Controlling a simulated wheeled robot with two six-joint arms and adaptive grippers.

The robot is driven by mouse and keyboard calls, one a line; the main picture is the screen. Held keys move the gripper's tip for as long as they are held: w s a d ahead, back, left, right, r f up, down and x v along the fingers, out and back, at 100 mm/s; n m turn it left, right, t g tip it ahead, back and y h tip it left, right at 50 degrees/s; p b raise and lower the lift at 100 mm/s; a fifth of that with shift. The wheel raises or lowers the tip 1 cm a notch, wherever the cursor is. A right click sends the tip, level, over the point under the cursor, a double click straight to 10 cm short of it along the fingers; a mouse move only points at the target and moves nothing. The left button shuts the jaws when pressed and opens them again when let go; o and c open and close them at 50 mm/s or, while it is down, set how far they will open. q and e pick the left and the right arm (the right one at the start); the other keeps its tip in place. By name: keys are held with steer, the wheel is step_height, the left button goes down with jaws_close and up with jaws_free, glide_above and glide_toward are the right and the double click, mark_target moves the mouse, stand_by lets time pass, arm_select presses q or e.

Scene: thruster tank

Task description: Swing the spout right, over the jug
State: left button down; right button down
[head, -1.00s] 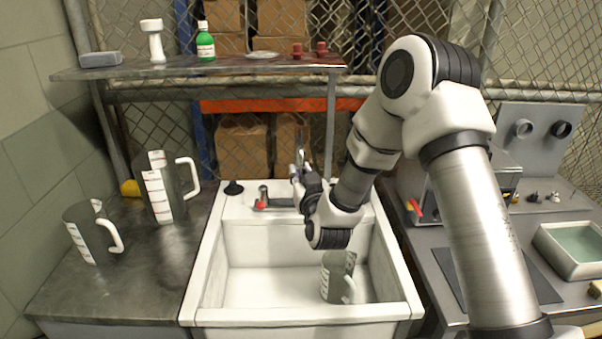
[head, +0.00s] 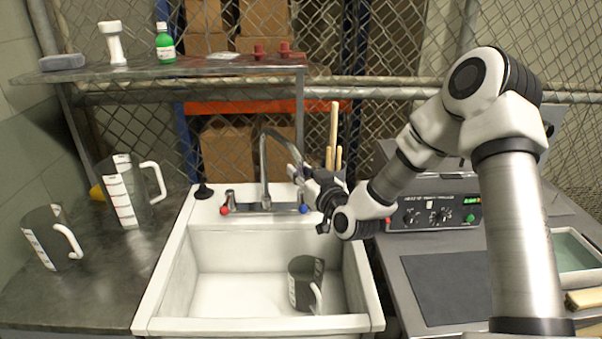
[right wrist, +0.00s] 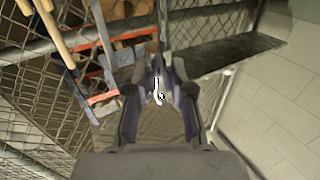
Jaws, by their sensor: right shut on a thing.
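The grey curved spout (head: 263,165) rises from the tap base behind the sink and bends over to the right. My right gripper (head: 302,176) is shut on the spout's free end, and its fingers hide the tip. In the right wrist view my fingers (right wrist: 160,92) are close together, with the thin spout between them hard to make out. A dark grey jug (head: 294,288) with a white scale and handle stands in the sink, below the gripper in the picture. Whether the tip is exactly above it I cannot tell. My left gripper is not in view.
The white sink (head: 210,325) has red (head: 224,210) and blue (head: 304,209) tap knobs. Two more jugs (head: 126,195) (head: 50,237) stand on the left counter. A shelf (head: 200,68) hangs above. A control box (head: 435,215) stands to the right, close to my right arm.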

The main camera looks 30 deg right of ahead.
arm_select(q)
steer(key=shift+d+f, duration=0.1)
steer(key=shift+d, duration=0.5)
arm_select(e)
steer(key=shift+d+f, duration=0.2)
steer(key=shift+d, duration=0.45)
steer(key=c, duration=1)
jaws_free()
steer(key=shift+c, duration=0.2)
steer(key=shift+o, duration=0.2)
steer(key=s, duration=1.1)
steer(key=shift+s+a, duration=0.4)
steer(key=shift+a, duration=0.05)
